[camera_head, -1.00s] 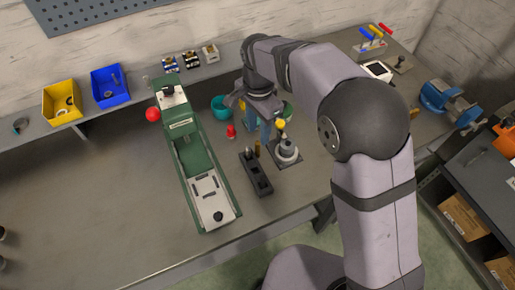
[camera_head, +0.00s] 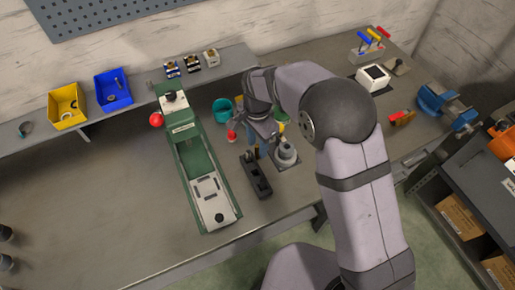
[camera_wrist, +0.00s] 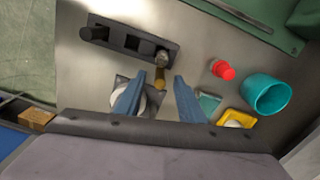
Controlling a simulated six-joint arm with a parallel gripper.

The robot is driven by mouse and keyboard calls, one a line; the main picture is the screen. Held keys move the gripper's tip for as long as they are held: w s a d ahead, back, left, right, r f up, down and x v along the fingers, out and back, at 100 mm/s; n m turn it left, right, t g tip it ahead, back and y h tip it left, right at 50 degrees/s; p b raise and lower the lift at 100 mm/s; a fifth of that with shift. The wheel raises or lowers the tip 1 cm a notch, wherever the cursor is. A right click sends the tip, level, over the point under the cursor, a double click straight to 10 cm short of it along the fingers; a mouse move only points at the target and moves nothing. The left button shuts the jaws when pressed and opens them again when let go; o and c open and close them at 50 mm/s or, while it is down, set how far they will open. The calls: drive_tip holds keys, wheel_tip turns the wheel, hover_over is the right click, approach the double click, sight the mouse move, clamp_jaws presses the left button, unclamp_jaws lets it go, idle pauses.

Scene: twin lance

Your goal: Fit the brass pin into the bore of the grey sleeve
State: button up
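The brass pin (camera_wrist: 160,76) stands upright at the end of a dark slotted block (camera_wrist: 133,40) in the wrist view, with a grey round top close by it. The block (camera_head: 256,176) also shows in the head view, where the pin is mostly hidden by my gripper. My gripper (camera_wrist: 157,97) is open, its two blue fingers on either side of the pin in the picture, with no contact visible. The grey sleeve (camera_head: 286,152) stands upright on a square plate right of the block. In the wrist view the left finger partly covers it.
A green machine (camera_head: 190,160) with a red ball knob stands left of the block. A teal cup (camera_wrist: 268,93), a red piece (camera_wrist: 223,70) and a yellow container (camera_wrist: 235,118) are close by. The bench's left part is clear.

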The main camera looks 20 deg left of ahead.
sight(257, 146)
drive_tip(key=shift+f, duration=0.5)
clamp_jaws()
wheel_tip(257, 146, up, 10)
drive_tip(key=b, duration=0.2)
drive_tip(key=shift+r+b, duration=0.1)
drive_tip(key=shift+b, duration=0.25)
drive_tip(key=w+d+r+n+p, duration=0.15)
drive_tip(key=d+p, duration=0.25)
drive_tip(key=d, duration=0.4)
drive_tip(key=w+d+r+n+p, duration=0.1)
drive_tip(key=w+d+n+p, duration=0.2)
drive_tip(key=d, duration=0.6)
drive_tip(key=s+d+n+p, duration=0.1)
drive_tip(key=d+p, duration=0.2)
drive_tip(key=d, duration=0.4)
drive_tip(key=s+d+n+p, duration=0.1)
drive_tip(key=s+d+p, duration=0.1)
drive_tip(key=d, duration=0.6)
drive_tip(key=shift+s+r+p, duration=0.3)
drive_tip(key=shift+r+p, duration=0.1)
drive_tip(key=shift+p, duration=0.35)
